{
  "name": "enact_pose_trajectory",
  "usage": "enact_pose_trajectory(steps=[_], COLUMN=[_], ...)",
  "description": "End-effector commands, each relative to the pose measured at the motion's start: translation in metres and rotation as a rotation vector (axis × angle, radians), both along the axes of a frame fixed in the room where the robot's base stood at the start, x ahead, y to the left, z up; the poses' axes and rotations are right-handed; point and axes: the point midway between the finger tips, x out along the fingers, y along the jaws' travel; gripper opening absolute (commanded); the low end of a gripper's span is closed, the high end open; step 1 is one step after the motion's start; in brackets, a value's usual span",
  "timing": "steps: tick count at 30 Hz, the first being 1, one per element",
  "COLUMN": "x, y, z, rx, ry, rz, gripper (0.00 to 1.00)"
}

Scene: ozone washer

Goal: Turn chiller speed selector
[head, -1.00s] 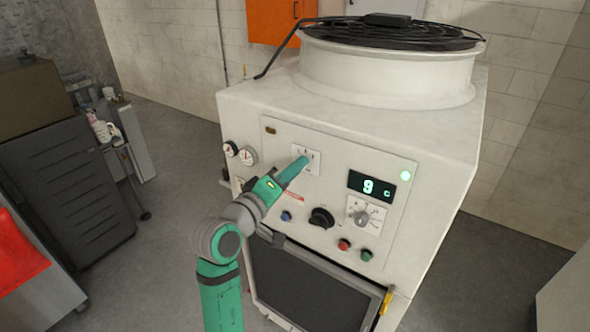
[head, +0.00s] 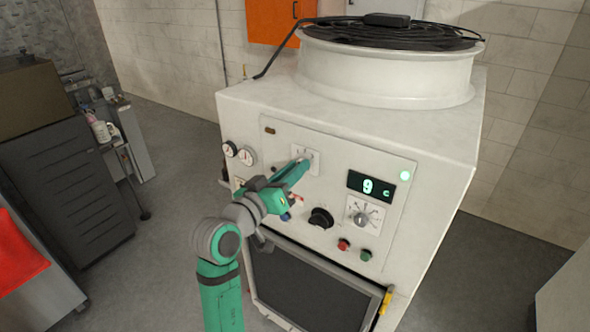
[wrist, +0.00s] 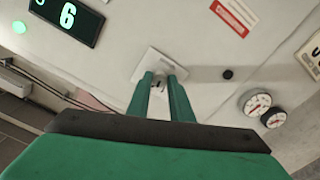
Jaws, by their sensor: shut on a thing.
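A square white selector plate (head: 313,158) is on the upper left of the chiller's front panel (head: 330,190). My gripper (head: 303,164) is at this plate, with its green fingertips on the small selector there. In the wrist view, the two fingers (wrist: 159,80) reach the plate (wrist: 150,63) and are shut on the selector, with a narrow gap between them. The selector itself is mostly hidden by the fingers, so its pointing direction cannot be read.
A lit display (head: 371,187), another dial on a white plate (head: 363,214), a black knob (head: 320,217), and red (head: 343,244) and green (head: 366,255) buttons are right of and below my gripper. Two gauges (head: 238,153) are left. A dark window (head: 310,290) is below.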

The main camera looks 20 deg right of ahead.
Motion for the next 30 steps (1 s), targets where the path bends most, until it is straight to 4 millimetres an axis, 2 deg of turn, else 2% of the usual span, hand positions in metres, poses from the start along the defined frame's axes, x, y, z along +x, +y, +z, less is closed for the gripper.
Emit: enact_pose_trajectory(steps=[12, 26, 27, 29, 30], x=[-0.0011, -0.0010, -0.0010, -0.0009, -0.0009], y=[-0.0013, -0.0012, -0.0012, -0.0011, -0.0011], z=[-0.0020, -0.0024, -0.0023, -0.0020, -0.0019], rx=[0.101, 0.110, 0.110, 0.109, 0.108], ry=[-0.121, -0.131, -0.131, -0.132, -0.132], rz=[-0.004, -0.005, -0.005, -0.004, -0.004], gripper=[0.00, 0.00, 0.24, 0.38, 0.38])
